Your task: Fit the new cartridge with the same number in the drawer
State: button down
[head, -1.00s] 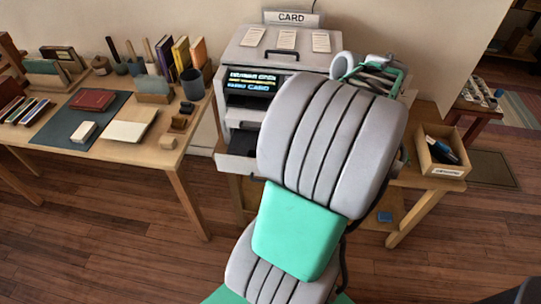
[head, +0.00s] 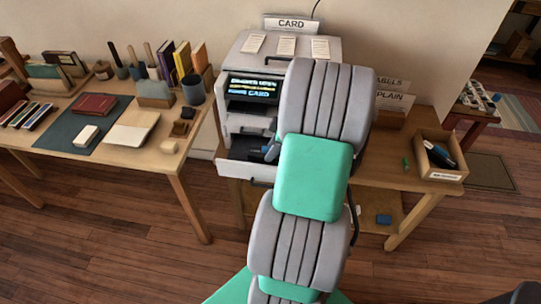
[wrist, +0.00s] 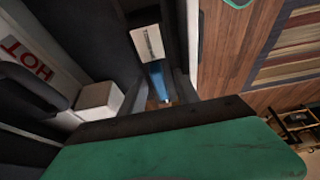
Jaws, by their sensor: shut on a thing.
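The grey-white printer (head: 250,45) stands under a CARD sign, with a lit screen on its front. Its drawer (head: 243,172) is pulled open at the lower front. My gripper (head: 270,151) is at the drawer, partly hidden behind my arm. In the wrist view my gripper (wrist: 160,92) is shut on a blue cartridge (wrist: 157,78), whose far end lies by a pale label (wrist: 148,42). I cannot read a number on it. The printer's dark inside and a HOT marking (wrist: 25,62) are beside it. I cannot tell whether the cartridge touches the drawer.
A wooden box (head: 436,172) with dark and blue items stands at the table's right end. A small green item (head: 405,163) lies near it. A blue item (head: 384,219) is on the lower shelf. The left desk (head: 150,158) holds books and stationery.

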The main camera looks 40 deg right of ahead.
notch_tip(320, 180, down, 3)
jog(key=shift+w+a+r, duration=0.1)
jog(key=shift+w, duration=0.05)
jog(key=shift+f, duration=0.45)
jog(key=c, duration=1.3)
grip_release()
jog(key=shift+a+f, duration=0.1)
jog(key=shift+o, duration=0.7)
